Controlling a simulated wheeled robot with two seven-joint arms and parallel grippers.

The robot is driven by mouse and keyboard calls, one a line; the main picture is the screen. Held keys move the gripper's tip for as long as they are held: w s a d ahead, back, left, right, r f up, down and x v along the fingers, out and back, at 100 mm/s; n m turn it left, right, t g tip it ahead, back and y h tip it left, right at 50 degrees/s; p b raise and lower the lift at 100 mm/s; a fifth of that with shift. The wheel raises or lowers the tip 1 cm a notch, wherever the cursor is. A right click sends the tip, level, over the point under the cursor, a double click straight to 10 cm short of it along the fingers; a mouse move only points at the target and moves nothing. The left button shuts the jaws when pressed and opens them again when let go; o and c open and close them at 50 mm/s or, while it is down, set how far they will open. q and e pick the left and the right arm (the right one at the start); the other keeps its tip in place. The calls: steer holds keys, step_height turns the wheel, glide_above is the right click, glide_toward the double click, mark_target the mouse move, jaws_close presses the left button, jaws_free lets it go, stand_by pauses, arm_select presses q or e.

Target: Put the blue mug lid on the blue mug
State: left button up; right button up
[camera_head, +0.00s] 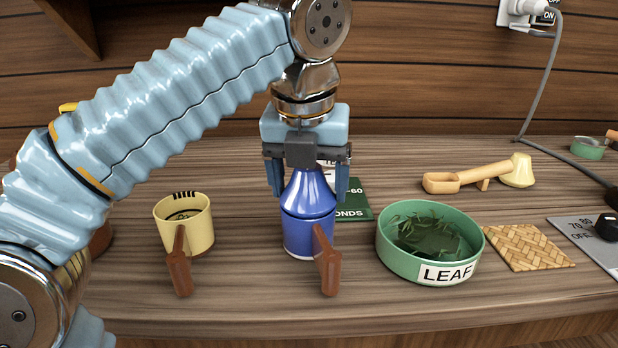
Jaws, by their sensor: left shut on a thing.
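The blue mug (307,237) stands upright on the wooden counter, with a brown handle pointing toward me. The blue mug lid (308,193) is cone-shaped and sits at the mug's top, lined up with it. I cannot tell whether it rests fully on the rim. My left gripper (308,178) points straight down over the mug, shut on the lid, its dark fingers on either side of the lid's upper part. My right gripper is not in view.
A yellow mug (184,224) with a brown handle stands to the left. A green bowl of leaves (429,263) labelled LEAF is close on the right. A woven mat (527,247), a wooden scoop (468,179) and a dark green card (355,200) lie on the counter (300,310).

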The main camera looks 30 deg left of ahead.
arm_select(q)
steer(key=o, duration=1)
steer(key=shift+c, duration=0.2)
steer(key=p+v, duration=0.3)
steer(key=v, duration=0.4)
steer(key=shift+r, duration=0.25)
steer(key=shift+f, duration=0.1)
